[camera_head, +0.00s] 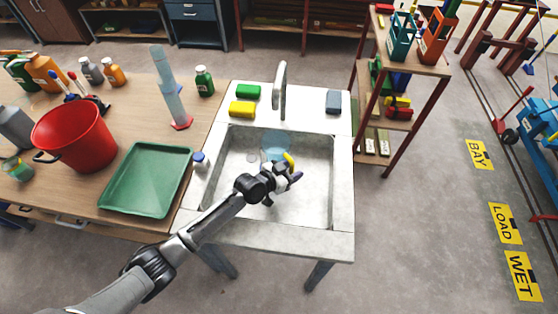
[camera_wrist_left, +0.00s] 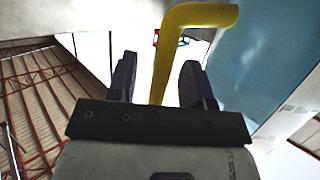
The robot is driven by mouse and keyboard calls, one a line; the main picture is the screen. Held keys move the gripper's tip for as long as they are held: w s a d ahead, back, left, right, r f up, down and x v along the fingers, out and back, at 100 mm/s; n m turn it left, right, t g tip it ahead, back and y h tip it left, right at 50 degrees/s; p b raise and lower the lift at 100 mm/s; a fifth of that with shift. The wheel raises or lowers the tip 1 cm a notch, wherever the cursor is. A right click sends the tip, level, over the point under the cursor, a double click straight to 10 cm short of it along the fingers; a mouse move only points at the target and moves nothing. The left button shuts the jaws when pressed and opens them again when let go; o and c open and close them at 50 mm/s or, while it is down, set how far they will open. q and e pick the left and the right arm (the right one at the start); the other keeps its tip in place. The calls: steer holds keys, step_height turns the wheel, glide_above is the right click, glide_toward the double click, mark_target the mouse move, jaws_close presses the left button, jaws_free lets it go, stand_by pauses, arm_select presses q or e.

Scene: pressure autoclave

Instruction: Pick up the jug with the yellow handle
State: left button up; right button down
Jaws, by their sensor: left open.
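The jug (camera_head: 273,146) is clear blue and sits inside the sink (camera_head: 342,180). Its yellow handle (camera_head: 289,159) shows just beside my left gripper (camera_head: 291,177), which reaches into the sink from the front left. In the left wrist view, the yellow handle (camera_wrist_left: 172,55) stands between the two dark fingers of my left gripper (camera_wrist_left: 158,80), and the blue jug wall (camera_wrist_left: 258,60) fills the right side. The fingers are open, with gaps to the handle. My forearm and wrist hide part of the sink floor. My right gripper is not in view.
The faucet (camera_head: 281,90) rises behind the sink. Green (camera_head: 247,92) and yellow (camera_head: 242,109) sponges lie on the back ledge. A small blue-capped bottle (camera_head: 200,162) stands on the left rim. The wooden bench at left holds a green tray (camera_head: 146,207) and a red bucket (camera_head: 75,139).

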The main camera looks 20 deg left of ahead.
arm_select(q)
jaws_close()
stand_by(0.5)
